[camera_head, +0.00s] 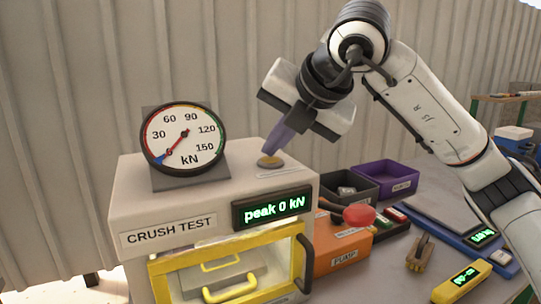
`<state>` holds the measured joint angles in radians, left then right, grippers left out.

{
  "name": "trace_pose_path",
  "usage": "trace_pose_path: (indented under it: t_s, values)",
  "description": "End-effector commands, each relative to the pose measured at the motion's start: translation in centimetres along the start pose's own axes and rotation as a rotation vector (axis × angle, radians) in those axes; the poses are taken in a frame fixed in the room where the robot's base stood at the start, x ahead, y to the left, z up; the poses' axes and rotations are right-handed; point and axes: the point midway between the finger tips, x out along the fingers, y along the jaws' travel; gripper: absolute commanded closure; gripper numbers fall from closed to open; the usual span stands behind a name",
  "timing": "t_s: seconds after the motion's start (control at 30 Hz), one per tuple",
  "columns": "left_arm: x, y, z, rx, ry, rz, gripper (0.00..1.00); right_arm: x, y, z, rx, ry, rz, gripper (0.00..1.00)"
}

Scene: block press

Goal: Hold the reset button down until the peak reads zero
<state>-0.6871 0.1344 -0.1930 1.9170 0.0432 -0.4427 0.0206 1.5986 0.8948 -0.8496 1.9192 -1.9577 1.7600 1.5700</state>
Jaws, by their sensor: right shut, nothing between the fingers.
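The crush test machine (133,197) stands left of centre, a pale box with a round kN gauge (183,138) on top. The gauge's needle points to the low end at lower left. Its green display (274,210) reads "peak 0 kN". I cannot tell whether the button is pressed in. My left gripper is out of view.
The machine's yellow-framed door (233,241) is at the front. An orange pump (338,249) with a red knob (359,216) stands to its right. Behind are dark and purple (387,175) bins. A blue scale (455,236), a brush (419,252) and a yellow meter (462,283) lie at right.

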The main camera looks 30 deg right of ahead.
Motion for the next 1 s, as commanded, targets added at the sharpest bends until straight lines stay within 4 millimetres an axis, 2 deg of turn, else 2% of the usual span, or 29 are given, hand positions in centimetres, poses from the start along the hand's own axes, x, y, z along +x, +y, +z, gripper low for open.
trace_pose_path:
  t_s: [0.77,1.0]
  values:
    - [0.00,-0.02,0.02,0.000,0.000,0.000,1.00,0.07,-0.07,-0.05,0.000,0.002,-0.003,1.00]
    - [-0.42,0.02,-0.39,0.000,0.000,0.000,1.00,-0.49,0.34,0.37,0.000,0.001,-0.002,1.00]
